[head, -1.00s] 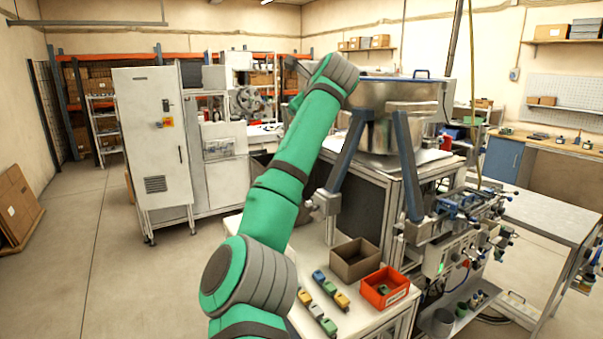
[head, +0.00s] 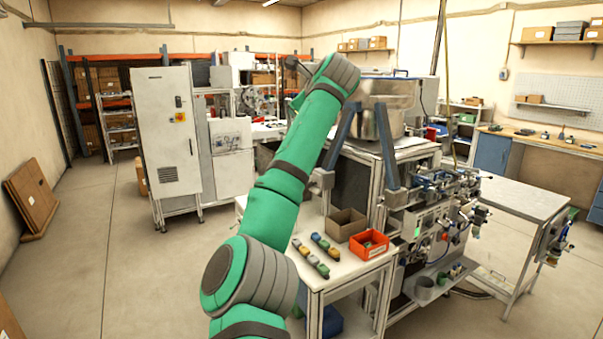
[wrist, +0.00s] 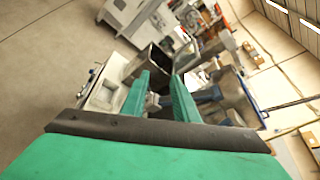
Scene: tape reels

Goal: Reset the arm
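My green arm rises through the middle of the head view and bends over at the top, in front of the steel bowl machine. My gripper shows in the wrist view (wrist: 161,76) as two green fingers standing apart, with no object seen between them. Beyond the fingers lie a dark open box or chute and machine parts, tilted and blurred. In the head view the gripper is mostly hidden behind the arm's upper bend.
A white table (head: 345,268) right of my arm holds a brown bin (head: 345,226), an orange bin (head: 370,245) and small coloured parts (head: 312,258). Behind stand the steel bowl (head: 383,115) and a white cabinet (head: 168,140).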

